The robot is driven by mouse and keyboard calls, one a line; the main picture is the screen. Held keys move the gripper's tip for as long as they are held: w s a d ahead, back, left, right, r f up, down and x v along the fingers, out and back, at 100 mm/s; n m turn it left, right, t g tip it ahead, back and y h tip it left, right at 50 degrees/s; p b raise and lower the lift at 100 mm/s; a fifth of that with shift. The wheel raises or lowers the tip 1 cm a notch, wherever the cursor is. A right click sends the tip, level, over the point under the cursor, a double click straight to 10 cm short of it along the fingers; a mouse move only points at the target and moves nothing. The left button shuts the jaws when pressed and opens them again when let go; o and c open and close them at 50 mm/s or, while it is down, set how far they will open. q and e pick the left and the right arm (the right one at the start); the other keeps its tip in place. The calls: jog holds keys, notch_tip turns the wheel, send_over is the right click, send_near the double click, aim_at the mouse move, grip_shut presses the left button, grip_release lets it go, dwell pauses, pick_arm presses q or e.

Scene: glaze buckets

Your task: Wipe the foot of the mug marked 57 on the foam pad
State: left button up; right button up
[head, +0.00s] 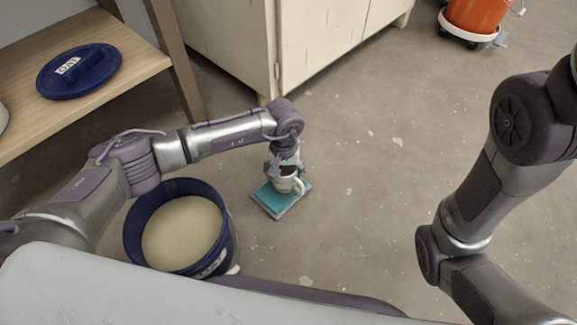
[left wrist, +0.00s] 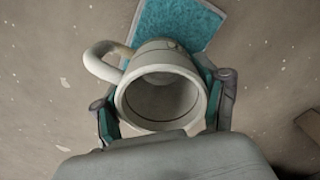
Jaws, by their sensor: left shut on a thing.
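A pale mug (head: 288,182) with a handle hangs in my left gripper (head: 285,172), over a teal foam pad (head: 268,203) in a grey tray on the floor. In the left wrist view the mug (left wrist: 162,98) opens toward the camera, its handle to the left, and the left gripper's teal-lined fingers (left wrist: 163,112) close on both its sides. The foam pad (left wrist: 185,22) shows beyond it. I cannot tell whether the mug's foot touches the pad. No number is readable on the mug. My right arm is at the right of the head view, but its gripper is outside it.
A dark blue bucket (head: 131,225) of cream glaze stands left of the pad. A blue lid (head: 78,72) lies on a wooden shelf (head: 130,62). A pale cabinet (head: 235,50) stands behind. An orange bucket (head: 474,14) is at the far right. Floor right of the pad is clear.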

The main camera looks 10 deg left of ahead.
pick_arm(q)
jog(key=shift+s+a+p, duration=0.45)
jog(key=shift+s+p, duration=0.05)
jog(key=shift+s, duration=0.2)
jog(key=shift+s+a+p, duration=0.5)
jog(key=shift+s+p, duration=0.05)
jog(key=shift+s, duration=0.2)
jog(key=shift+s+a+p, duration=0.45)
jog(key=shift+s+p, duration=0.05)
jog(key=shift+s, duration=0.2)
jog(key=shift+w+d+f+b, duration=0.1)
jog(key=shift+w+d+b, duration=0.2)
jog(key=shift+w+b, duration=0.25)
jog(key=w+d+b, duration=0.1)
jog(key=w+b, duration=0.1)
jog(key=w+d+b, duration=0.2)
jog(key=shift+w+b, duration=0.2)
jog(key=shift+b, duration=0.1)
jog(key=shift+w+d, duration=0.15)
jog(key=shift+w, duration=0.1)
jog(key=shift+r, duration=0.2)
jog(key=shift+r, duration=0.1)
notch_tip(320, 180, up, 7)
jog(key=p, duration=0.4)
jog(key=shift+p, duration=0.4)
